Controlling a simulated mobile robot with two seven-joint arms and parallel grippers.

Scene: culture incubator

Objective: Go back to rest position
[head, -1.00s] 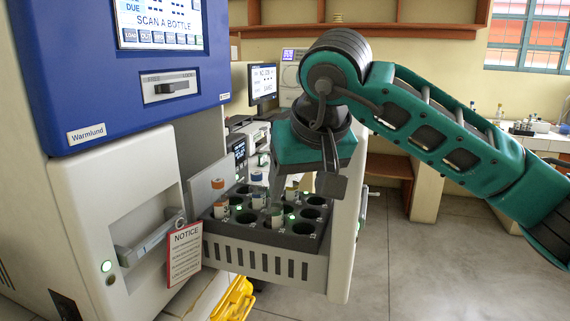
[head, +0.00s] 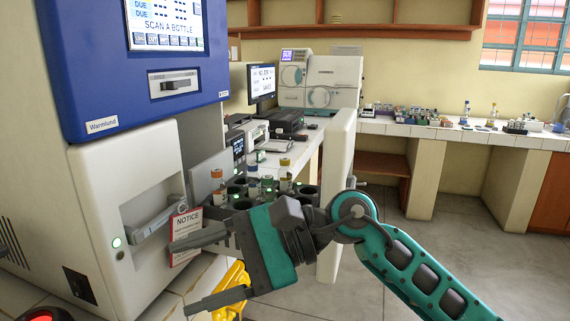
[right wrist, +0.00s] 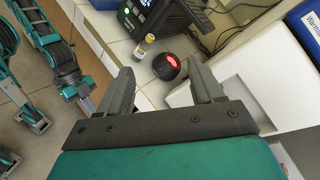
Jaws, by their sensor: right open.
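My right gripper (head: 184,278) is open and empty in the head view, low in front of the incubator (head: 95,190). Its two fingers point left, and its arm comes in from the lower right. The gripper also shows in the right wrist view (right wrist: 163,82), its fingers wide apart with nothing held. Behind it, the dark bottle rack (head: 238,188) holds several capped bottles, including an orange-capped one (head: 217,190). My gripper and wrist hide much of the rack.
The incubator's red-edged notice (head: 185,235) hangs close behind the upper finger. A yellow object (head: 232,290) is low beside the fingers. In the right wrist view, a yellow-capped bottle (right wrist: 144,47) stands beside a black round device (right wrist: 166,67) with a red light. Open floor (head: 420,255) lies to the right.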

